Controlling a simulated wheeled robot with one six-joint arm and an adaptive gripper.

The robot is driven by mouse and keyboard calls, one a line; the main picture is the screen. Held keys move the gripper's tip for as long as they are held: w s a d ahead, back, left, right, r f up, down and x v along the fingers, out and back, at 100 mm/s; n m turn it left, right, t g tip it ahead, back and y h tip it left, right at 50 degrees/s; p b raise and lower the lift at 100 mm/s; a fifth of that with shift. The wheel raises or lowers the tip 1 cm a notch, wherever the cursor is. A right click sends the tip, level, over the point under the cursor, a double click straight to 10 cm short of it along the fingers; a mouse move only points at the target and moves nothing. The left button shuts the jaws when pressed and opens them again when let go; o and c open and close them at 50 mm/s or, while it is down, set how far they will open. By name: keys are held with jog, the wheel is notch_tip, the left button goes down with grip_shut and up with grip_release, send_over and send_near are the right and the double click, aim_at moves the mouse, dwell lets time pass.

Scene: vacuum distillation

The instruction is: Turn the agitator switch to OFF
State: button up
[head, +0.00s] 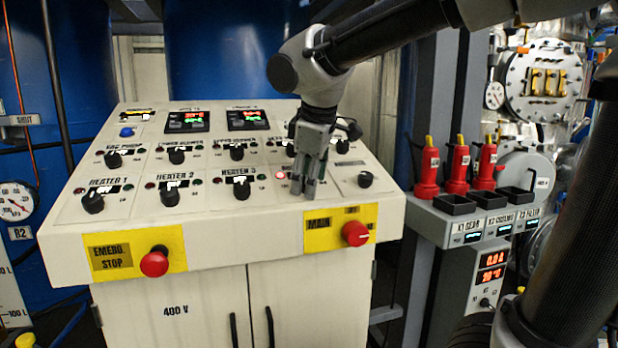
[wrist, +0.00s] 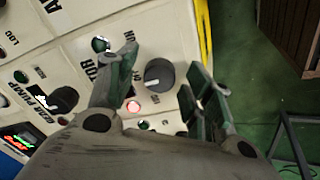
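The agitator switch is a dark round knob (wrist: 160,73) on the cream panel, with the partly covered label ending in "TOR" beside it in the wrist view. A pale mark shows on the knob. A lit red lamp (wrist: 133,106) and an unlit green lamp (wrist: 101,44) are near it. My gripper (wrist: 164,68) is open, with one finger on each side of the knob; I cannot tell whether either touches it. In the head view my gripper (head: 304,188) points down at the lower row, right of the HEATER 3 knob (head: 242,188), and hides the agitator knob.
The gear pump knob (wrist: 62,100) is close by in the wrist view. A dark knob (head: 365,180) is right of my gripper. The red main button (head: 355,233) and red emergency stop (head: 154,262) are on the front edge. Red-handled devices (head: 458,165) stand at right.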

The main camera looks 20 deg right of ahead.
jog(key=shift+r, duration=0.1)
jog(key=v, duration=1.2)
notch_tip(320, 180, down, 8)
jog(key=s+d+m, duration=0.1)
jog(key=s+m, duration=0.1)
jog(key=m, duration=0.1)
jog(key=s+d+f+m, duration=0.4)
jog(key=s+d+f, duration=0.1)
jog(key=d, duration=0.3)
jog(key=s+d+f+m, duration=0.4)
jog(key=s+d+f, duration=0.2)
jog(key=s+d, duration=0.1)
jog(key=shift+d+f, duration=0.3)
jog(key=shift+d, duration=0.35)
